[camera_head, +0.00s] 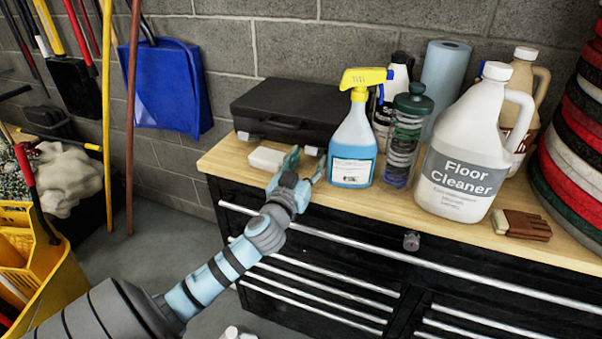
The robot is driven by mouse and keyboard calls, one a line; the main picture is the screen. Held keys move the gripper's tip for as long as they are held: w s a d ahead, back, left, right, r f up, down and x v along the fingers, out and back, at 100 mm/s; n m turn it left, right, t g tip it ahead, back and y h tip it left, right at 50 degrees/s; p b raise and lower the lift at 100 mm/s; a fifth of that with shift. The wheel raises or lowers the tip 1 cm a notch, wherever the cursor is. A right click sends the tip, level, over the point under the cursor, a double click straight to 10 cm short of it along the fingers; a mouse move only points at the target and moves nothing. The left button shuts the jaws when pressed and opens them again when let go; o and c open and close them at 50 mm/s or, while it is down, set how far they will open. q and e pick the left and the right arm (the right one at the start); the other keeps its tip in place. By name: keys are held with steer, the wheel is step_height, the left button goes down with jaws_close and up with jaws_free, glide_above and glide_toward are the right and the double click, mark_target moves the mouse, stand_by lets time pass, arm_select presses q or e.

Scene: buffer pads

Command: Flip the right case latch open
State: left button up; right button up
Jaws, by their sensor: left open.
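The black case (290,103) lies closed on the wooden top of the cabinet, against the wall. Its handle is in the middle of its front side. The right case latch (311,151) is a small pale piece at the right of that front side. The left latch (243,135) is a similar pale piece at the left. My left gripper (306,163) is open just in front of the right latch, with its fingertips on either side of it in the picture. Whether they touch it I cannot tell. My right gripper is out of view.
A white block (264,159) lies close left of my left gripper. A spray bottle (353,145) with blue liquid stands close on its right.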

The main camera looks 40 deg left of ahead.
arm_select(q)
steer(key=v, duration=0.9)
